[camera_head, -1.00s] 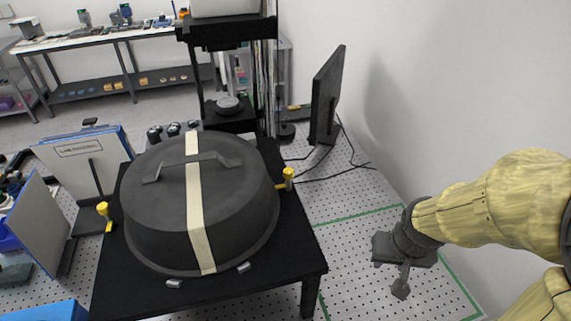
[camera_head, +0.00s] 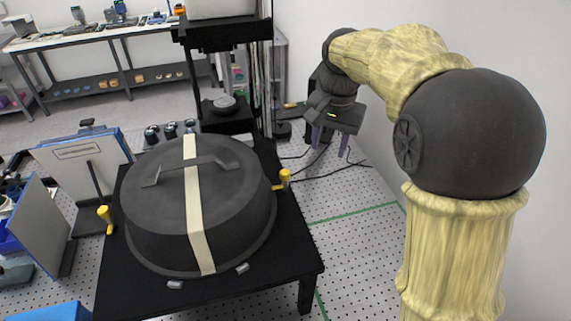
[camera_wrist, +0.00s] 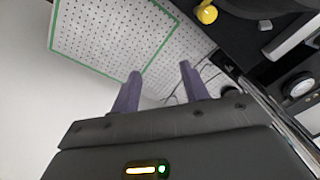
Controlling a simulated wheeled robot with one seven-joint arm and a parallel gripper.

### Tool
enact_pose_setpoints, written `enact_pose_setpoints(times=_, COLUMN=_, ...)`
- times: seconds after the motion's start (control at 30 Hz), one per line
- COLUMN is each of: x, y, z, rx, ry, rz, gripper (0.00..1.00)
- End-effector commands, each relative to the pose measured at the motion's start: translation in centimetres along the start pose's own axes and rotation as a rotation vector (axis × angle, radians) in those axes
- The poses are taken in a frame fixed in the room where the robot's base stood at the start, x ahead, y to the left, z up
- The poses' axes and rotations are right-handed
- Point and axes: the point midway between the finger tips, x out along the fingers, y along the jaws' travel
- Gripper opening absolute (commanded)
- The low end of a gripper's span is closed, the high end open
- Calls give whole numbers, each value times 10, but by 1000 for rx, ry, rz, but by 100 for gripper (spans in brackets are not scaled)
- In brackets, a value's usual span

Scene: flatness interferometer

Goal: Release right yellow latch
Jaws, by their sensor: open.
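The right yellow latch (camera_head: 285,178) stands at the right side of the dark round cover (camera_head: 155,225), on the black table. In the wrist view the yellow latch (camera_wrist: 207,13) shows at the top edge, partly cut off. The left yellow latch (camera_head: 104,213) is on the cover's other side. My gripper (camera_head: 325,135) is to the right of and beyond the right latch, apart from it. In the wrist view its two purple fingers (camera_wrist: 160,85) are spread with nothing between them.
The black table (camera_head: 300,262) holds the cover and a black column stand (camera_head: 263,95) behind it. A perforated floor board (camera_head: 345,185) with green lines and loose cables lies below my gripper. A white wall (camera_head: 345,25) is close on the right.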

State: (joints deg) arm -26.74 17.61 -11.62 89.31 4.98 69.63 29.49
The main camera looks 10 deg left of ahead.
Motion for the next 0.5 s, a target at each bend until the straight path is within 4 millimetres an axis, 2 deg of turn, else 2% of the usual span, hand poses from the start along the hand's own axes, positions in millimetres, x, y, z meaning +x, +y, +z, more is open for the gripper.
enact_pose_setpoints(times=0.03, x=-14, y=-18, z=-1, rx=4, ry=-3, rz=4, gripper=45)
enact_pose_setpoints(times=0.1, x=-33, y=-39, z=2, rx=20, ry=-16, rz=13, gripper=45)
enact_pose_setpoints(times=0.23, x=-62, y=-73, z=14, rx=45, ry=-33, rz=33, gripper=45)
enact_pose_setpoints(times=0.33, x=-77, y=-89, z=22, rx=58, ry=-40, rz=46, gripper=45)
enact_pose_setpoints(times=0.5, x=-86, y=-96, z=27, rx=69, ry=-46, rz=56, gripper=45)
